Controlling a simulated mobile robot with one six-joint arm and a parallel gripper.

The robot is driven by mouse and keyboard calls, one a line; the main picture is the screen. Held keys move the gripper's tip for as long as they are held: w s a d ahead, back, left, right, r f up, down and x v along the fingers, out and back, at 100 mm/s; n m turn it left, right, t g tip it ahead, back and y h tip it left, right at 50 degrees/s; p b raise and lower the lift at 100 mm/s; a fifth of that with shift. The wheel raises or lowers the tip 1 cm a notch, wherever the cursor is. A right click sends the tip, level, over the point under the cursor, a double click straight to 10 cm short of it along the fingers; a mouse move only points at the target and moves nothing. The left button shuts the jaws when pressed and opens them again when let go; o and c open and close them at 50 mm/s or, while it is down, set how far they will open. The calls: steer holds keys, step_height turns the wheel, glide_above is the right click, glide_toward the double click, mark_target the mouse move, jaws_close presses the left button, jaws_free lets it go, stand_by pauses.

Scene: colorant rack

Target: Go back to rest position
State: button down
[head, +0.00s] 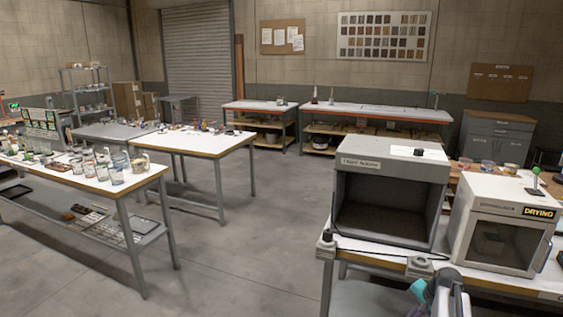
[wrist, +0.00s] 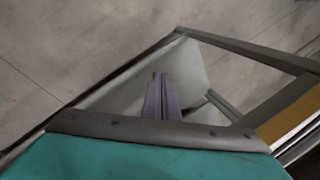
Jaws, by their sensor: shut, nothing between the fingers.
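My gripper (wrist: 158,78) shows in the wrist view as two purple-grey fingers side by side, with no gap between them and nothing held. It points down past a table's grey frame, over a pale grey lower surface and the concrete floor. A dark bar and a teal part of my arm fill the bottom of that view. In the head view, part of my arm shows at the bottom right, in front of the light booth table; the fingers cannot be made out there.
A grey light booth (head: 388,165) and a drying cabinet (head: 503,222) stand on the right table, close to my arm. A table leg (wrist: 262,60) and a yellow-edged tabletop (wrist: 290,112) show near the gripper. The left table (head: 150,180) holds jars. The middle floor (head: 250,255) is clear.

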steer(key=s+a+f+n+g, duration=0.2)
steer(key=s+a+f, duration=0.2)
steer(key=a+f, duration=0.35)
steer(key=s+a+f+n+g+b, duration=0.1)
steer(key=s+a+f+n, duration=0.1)
steer(key=s+a+f, duration=0.5)
steer(key=s+a+f+n+g, duration=0.2)
steer(key=a+f, duration=0.3)
steer(key=a, duration=0.3)
steer(key=s+a+f+n+g, duration=0.2)
steer(key=s+a+f, duration=0.3)
steer(key=s, duration=0.6)
steer(key=s+a+f+n+g+h+b, duration=0.1)
steer(key=s+a+f+n, duration=0.4)
steer(key=s, duration=0.6)
steer(key=shift+s+a+g, duration=0.35)
steer(key=shift+a+g, duration=0.25)
steer(key=shift+a, duration=0.45)
steer(key=shift+d, duration=0.1)
